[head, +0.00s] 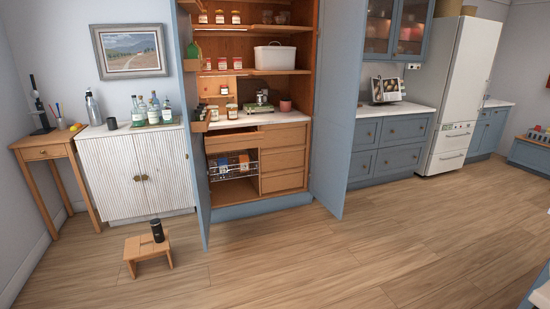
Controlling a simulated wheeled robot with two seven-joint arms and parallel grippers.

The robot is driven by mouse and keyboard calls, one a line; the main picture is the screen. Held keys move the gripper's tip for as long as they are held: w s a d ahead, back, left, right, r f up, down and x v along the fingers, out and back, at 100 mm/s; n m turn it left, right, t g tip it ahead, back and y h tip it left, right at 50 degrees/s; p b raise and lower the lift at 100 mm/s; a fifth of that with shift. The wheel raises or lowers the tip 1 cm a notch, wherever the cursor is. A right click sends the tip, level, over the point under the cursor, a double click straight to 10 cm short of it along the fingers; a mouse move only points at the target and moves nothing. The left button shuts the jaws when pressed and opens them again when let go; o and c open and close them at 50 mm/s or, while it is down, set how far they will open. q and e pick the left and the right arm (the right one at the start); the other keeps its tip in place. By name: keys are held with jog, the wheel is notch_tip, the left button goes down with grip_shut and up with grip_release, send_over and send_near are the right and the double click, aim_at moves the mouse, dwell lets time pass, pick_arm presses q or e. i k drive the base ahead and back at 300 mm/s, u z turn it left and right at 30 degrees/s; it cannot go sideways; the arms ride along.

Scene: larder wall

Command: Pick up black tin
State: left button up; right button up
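A black tin (158,231), a small dark upright cylinder, stands on a low wooden step stool (140,248) on the floor at the lower left of the head view. Something pale shows at its top rim, too small to make out. Nothing is touching the tin except the stool top. Neither of my grippers is in view.
Behind the stool stands a white ribbed cabinet (120,175) with bottles on top. An open blue larder door (198,195) is to its right, another (341,110) beyond the larder's wooden drawers (283,160). The wooden floor (330,260) in front is clear.

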aim_at(157, 229)
jog(key=z, duration=0.15)
jog(key=i, duration=2.6)
jog(key=u, duration=0.95)
jog(key=i, duration=1.25)
jog(key=u, duration=0.55)
